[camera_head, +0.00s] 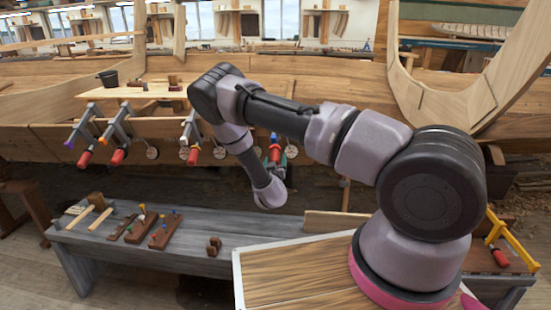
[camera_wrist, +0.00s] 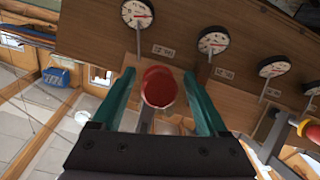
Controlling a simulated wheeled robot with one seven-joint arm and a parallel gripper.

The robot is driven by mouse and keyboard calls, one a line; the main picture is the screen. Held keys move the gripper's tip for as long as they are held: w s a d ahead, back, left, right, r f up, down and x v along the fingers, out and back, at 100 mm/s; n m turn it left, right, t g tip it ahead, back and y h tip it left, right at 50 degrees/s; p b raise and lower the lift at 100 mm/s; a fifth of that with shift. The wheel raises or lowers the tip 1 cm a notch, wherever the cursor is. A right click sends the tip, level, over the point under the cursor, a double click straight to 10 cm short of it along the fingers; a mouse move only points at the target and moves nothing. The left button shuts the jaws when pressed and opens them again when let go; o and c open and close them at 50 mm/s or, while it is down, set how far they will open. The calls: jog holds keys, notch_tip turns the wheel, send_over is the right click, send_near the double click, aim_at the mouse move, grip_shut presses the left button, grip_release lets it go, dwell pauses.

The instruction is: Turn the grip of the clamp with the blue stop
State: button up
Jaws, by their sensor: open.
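A clamp with a red grip (camera_head: 275,153) hangs at the hull's edge, with a small blue part (camera_head: 273,137) showing above the grip. Most of this clamp is hidden behind my arm. In the wrist view the red grip (camera_wrist: 160,88) is seen nearly end-on, between the two green fingers of my gripper (camera_wrist: 165,92). The fingers are open, one on each side, with a gap visible to the grip. Whether the blue part is this clamp's stop is hard to tell at this size.
Other red-gripped clamps (camera_head: 118,157) hang along the plank to the left. Round dials (camera_wrist: 213,40) with small labels line the board close to the fingers. A yellow and red clamp part (camera_wrist: 305,128) is at the right. A grey bench (camera_head: 185,262) with blocks stands below.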

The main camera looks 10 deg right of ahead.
jog(key=shift+x, duration=1.4)
grip_shut()
jog(key=shift+d+n+h, duration=0.1)
jog(key=shift+n+h, duration=0.6)
jog(key=shift+n, duration=0.2)
jog(key=shift+s+d+r+n+h, duration=0.1)
jog(key=shift+d+n+h, duration=0.1)
jog(key=shift+n+h, duration=0.65)
